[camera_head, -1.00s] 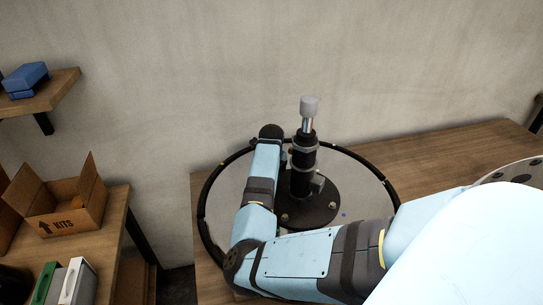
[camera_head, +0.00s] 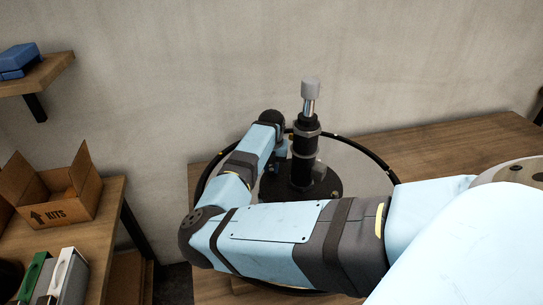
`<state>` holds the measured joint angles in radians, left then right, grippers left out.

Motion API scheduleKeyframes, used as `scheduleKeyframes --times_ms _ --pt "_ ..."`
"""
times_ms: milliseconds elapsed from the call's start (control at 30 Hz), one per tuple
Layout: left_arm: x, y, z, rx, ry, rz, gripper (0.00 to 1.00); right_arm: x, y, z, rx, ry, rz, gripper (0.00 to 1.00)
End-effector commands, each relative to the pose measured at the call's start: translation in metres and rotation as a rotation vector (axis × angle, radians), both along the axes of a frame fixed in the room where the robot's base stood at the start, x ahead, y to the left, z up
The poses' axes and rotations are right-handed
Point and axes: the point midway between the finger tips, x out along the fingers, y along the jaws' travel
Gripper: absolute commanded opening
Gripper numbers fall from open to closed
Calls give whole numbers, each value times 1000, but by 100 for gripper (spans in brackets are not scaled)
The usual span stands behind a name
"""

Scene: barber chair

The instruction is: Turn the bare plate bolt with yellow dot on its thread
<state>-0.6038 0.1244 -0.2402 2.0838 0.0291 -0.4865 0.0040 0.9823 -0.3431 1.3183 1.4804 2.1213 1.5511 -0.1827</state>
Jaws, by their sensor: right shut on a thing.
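The black base plate (camera_head: 325,186) of the chair column (camera_head: 303,155) lies inside the round ring on the table. A small bolt (camera_head: 335,193) shows near the plate's right front edge; my arm hides the front of the plate. I cannot make out a yellow dot on any bolt. My right arm reaches across from the right and bends back at the elbow. My right gripper (camera_head: 281,156) points down beside the column's left side, low over the plate. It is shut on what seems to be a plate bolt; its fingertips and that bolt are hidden. My left gripper is not in view.
The upright column with its grey cap (camera_head: 310,88) stands close right of my gripper. The black ring (camera_head: 365,155) surrounds the plate. The wooden table (camera_head: 440,148) is clear at the right. An open KITS box (camera_head: 62,212) stands on the left bench.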

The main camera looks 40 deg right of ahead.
Motion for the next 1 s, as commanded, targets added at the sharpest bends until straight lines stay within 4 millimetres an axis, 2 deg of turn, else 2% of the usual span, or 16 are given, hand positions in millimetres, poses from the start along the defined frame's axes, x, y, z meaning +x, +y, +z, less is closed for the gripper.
scheduleKeyframes --times_ms 33,400,700,1000 --pt "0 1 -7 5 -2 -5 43 1 1 -3 1 -2 -45 0" --pt "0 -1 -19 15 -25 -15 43 1 1 -3 1 -3 -395 0" --pt "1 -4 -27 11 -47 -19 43 1 0 -3 1 -2 -681 0" --pt "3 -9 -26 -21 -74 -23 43 1 0 -3 0 -1 -949 0"
